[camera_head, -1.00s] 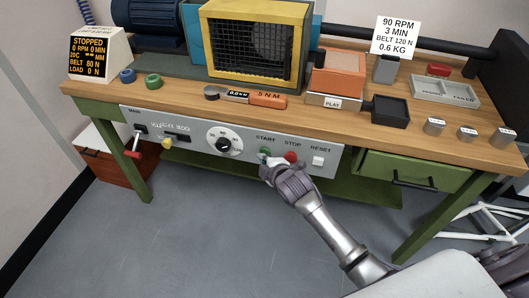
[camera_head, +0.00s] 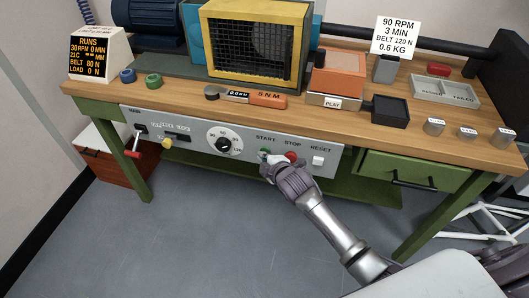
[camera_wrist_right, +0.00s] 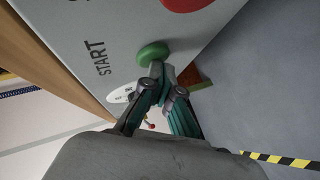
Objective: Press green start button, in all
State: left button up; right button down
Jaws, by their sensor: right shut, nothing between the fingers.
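The green start button (camera_head: 264,152) is on the grey control panel (camera_head: 205,150) along the bench front, under the word START. It also shows large in the right wrist view (camera_wrist_right: 152,53). My right gripper (camera_head: 267,161) is shut and empty, its tips at the lower edge of the button. In the right wrist view the fingertips (camera_wrist_right: 158,73) overlap the button's edge; I cannot tell whether they press it. The display (camera_head: 90,56) at the left reads RUNS, 30 RPM, belt 80 N. My left gripper is not in view.
The red stop button (camera_head: 291,157) is close beside my right gripper, with the white reset button (camera_head: 318,160) farther right. A dial (camera_head: 223,143) is to the left. A yellow-framed guard (camera_head: 255,45) and a card reading 90 RPM (camera_head: 395,37) stand on the bench.

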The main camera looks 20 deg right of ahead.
jog(key=shift+s+a+p, duration=0.45)
jog(key=shift+s+p, duration=0.1)
jog(key=shift+s, duration=0.15)
jog(key=s+a, duration=0.1)
jog(key=s+a+p, duration=0.1)
jog(key=s+p, duration=0.1)
jog(key=s, duration=0.1)
jog(key=shift+s+a, duration=0.1)
jog(key=shift+a, duration=0.3)
dwell(0.7)
